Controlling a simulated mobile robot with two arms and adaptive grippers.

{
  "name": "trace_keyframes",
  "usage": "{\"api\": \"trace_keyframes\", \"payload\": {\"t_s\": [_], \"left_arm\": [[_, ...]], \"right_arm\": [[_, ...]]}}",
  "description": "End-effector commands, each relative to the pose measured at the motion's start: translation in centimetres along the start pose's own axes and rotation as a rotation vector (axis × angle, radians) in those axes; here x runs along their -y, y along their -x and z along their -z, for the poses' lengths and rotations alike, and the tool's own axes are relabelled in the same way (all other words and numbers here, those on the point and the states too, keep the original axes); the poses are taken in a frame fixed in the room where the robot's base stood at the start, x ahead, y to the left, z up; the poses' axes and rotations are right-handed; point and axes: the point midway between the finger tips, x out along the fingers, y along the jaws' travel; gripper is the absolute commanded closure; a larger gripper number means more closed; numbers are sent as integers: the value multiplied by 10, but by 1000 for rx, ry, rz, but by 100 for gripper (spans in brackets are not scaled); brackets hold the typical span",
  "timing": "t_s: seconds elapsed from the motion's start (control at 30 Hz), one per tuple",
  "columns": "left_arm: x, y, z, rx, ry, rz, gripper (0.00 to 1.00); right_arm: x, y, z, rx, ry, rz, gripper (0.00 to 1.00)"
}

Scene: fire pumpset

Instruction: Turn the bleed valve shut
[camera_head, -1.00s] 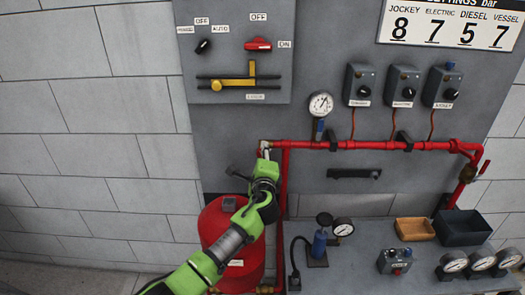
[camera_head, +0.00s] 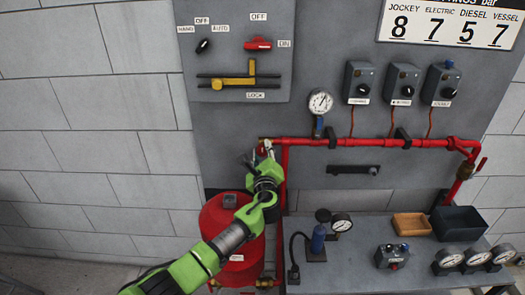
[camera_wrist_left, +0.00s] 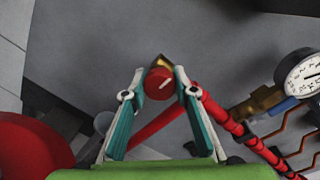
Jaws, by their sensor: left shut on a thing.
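The bleed valve's round red knob with a white mark (camera_wrist_left: 158,82) shows in the left wrist view, on a brass body (camera_wrist_left: 160,62) at the end of the red pipe (camera_wrist_left: 222,115). My left gripper (camera_wrist_left: 160,76) has a fingertip on each side of the knob and is shut on it. In the head view my left gripper (camera_head: 267,149) is at the left end of the red pipe, where it mostly hides the valve. My right gripper is in neither view.
A red tank (camera_head: 215,220) stands below my left arm. A pressure gauge (camera_head: 320,102) sits on the pipe to the right. The grey bench (camera_head: 345,265) carries gauges, a blue pump-like part (camera_head: 318,240) and two trays. The wall at left is clear.

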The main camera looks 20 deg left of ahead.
Motion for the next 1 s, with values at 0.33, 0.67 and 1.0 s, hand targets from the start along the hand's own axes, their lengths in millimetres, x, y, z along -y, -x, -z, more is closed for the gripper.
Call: {"api": "trace_keyframes", "payload": {"t_s": [0.33,0.67,1.0], "left_arm": [[-3,0,2,-3,-4,-3,63],[-1,0,1,-1,-2,-1,56],[-2,29,1,-2,0,-1,56]], "right_arm": [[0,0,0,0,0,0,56],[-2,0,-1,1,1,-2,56],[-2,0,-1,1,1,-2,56]]}}
